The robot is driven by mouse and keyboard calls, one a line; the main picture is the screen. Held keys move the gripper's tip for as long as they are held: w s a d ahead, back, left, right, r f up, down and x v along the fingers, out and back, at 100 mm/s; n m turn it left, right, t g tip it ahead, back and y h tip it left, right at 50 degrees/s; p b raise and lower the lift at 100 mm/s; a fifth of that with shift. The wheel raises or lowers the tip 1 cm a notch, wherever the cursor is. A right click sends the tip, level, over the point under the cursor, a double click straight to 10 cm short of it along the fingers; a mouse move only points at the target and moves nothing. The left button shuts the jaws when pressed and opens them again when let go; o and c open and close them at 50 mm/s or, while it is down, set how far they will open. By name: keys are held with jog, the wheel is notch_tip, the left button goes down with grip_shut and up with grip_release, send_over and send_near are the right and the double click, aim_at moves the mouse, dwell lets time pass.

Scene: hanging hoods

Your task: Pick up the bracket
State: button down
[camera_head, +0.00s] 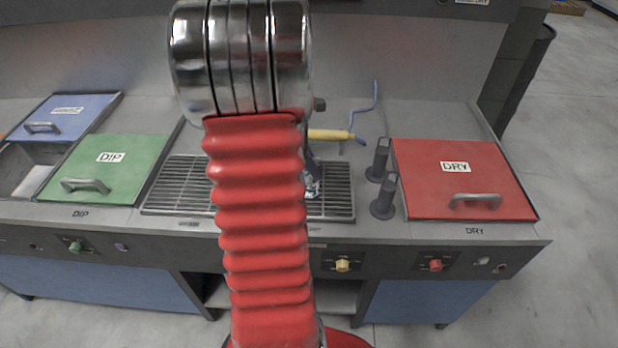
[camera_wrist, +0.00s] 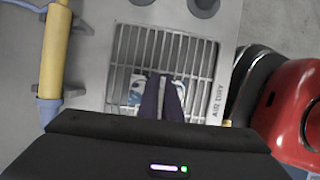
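The bracket is most likely the blue-and-white patterned piece (camera_wrist: 135,90) on the slatted grate in the wrist view, partly hidden by my fingers. In the head view, a small shiny piece (camera_head: 314,187) shows just right of my arm, over the grate. My gripper (camera_wrist: 163,80) has two dark fingers pointing down over the middle of the piece, which shows on both sides of them. The fingers are close together with a narrow gap. I cannot tell whether they touch or grip it. My red arm hides most of the gripper in the head view.
The grate (camera_head: 180,170) is set in a grey counter. Dark upright posts (camera_head: 383,200) stand right of it, beside the red DRY lid (camera_head: 455,165). A yellow-handled hose tool (camera_head: 330,135) lies behind. Green (camera_head: 110,170) and blue (camera_head: 62,112) lids are at left.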

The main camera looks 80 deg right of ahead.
dwell(0.3)
notch_tip(320, 180, up, 10)
jog(key=shift+r, duration=0.1)
dwell(0.5)
dwell(0.4)
